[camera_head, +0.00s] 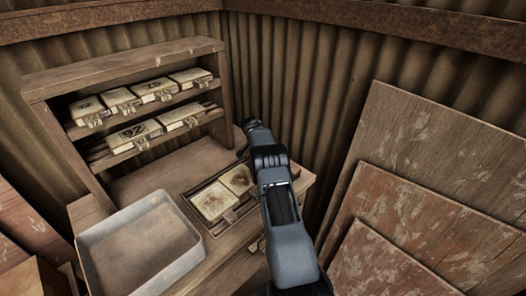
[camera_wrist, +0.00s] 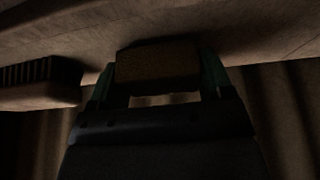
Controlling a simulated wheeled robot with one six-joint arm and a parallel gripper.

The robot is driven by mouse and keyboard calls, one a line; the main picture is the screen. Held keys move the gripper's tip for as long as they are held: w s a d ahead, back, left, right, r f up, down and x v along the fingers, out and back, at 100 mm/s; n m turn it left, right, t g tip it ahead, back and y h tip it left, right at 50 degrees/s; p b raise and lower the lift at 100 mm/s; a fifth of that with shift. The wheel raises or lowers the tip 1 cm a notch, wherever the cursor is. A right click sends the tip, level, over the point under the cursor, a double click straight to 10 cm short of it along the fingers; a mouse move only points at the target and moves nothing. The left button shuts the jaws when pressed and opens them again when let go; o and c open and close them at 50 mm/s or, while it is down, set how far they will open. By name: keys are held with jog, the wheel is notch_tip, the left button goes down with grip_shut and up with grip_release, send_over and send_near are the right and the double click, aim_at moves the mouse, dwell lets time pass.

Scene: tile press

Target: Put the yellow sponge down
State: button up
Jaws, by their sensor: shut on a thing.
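In the dim wrist view, my gripper (camera_wrist: 160,72) is shut on a brownish-yellow block (camera_wrist: 157,62), which looks like the sponge. One finger shows on each side of it. A pale wooden surface (camera_wrist: 250,38) lies just past the block; I cannot tell whether they touch. In the head view my arm reaches across the right end of the bench, and I cannot make out my gripper or the sponge there.
A brush-like thing with dark bristles (camera_wrist: 38,72) is left of the gripper. A metal tray (camera_head: 142,247) and framed tiles (camera_head: 213,201) are on the bench. A shelf (camera_head: 125,65) holds several numbered boxes. Boards (camera_head: 435,160) lean at the right by the corrugated wall (camera_head: 310,85).

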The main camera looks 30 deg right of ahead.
jog(key=shift+f+b, duration=0.35)
jog(key=shift+b, duration=0.15)
